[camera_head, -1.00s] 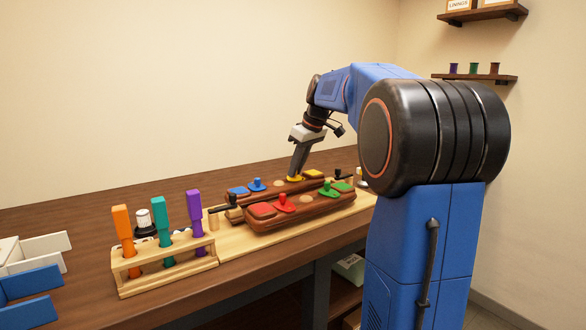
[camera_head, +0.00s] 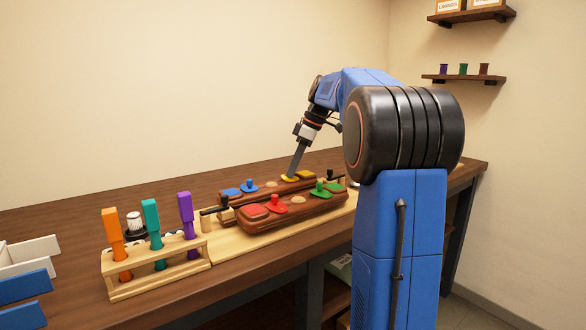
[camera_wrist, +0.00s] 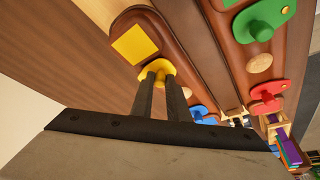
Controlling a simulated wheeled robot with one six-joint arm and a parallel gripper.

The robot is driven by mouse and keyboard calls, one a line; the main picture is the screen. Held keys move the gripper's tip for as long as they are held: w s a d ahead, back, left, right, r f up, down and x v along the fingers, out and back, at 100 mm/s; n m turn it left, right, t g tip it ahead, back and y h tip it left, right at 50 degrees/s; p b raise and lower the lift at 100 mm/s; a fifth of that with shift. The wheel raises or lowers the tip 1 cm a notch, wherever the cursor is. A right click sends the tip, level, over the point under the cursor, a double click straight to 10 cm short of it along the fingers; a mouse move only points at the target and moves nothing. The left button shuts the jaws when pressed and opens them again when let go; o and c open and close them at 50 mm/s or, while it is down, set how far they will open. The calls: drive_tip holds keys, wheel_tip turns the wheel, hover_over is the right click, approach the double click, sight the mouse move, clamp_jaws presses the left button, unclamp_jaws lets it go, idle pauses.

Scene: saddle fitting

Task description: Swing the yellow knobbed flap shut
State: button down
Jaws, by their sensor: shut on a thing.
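The yellow knobbed flap (camera_head: 289,178) is on the rear brown saddle-like form, beside a yellow square patch (camera_head: 306,174). In the wrist view the flap (camera_wrist: 157,66) sits just below the yellow square (camera_wrist: 135,44), mostly apart from it, and the square is uncovered. My gripper (camera_head: 292,174) reaches down to the flap at a slant. In the wrist view its two dark fingers (camera_wrist: 159,82) are shut on the flap's knob, which they mostly hide.
Blue (camera_head: 249,186), red (camera_head: 276,204) and green (camera_head: 319,188) knobbed flaps lie close by on the two brown forms. A wooden rack (camera_head: 157,265) with orange, teal and purple handled tools stands at the left front. The bench behind the forms is clear.

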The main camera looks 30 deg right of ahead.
drive_tip(key=c, duration=1.7)
unclamp_jaws()
drive_tip(key=shift+d, duration=0.1)
drive_tip(key=v, duration=1.7)
drive_tip(key=shift+s+r, duration=0.1)
drive_tip(key=shift+r, duration=0.1)
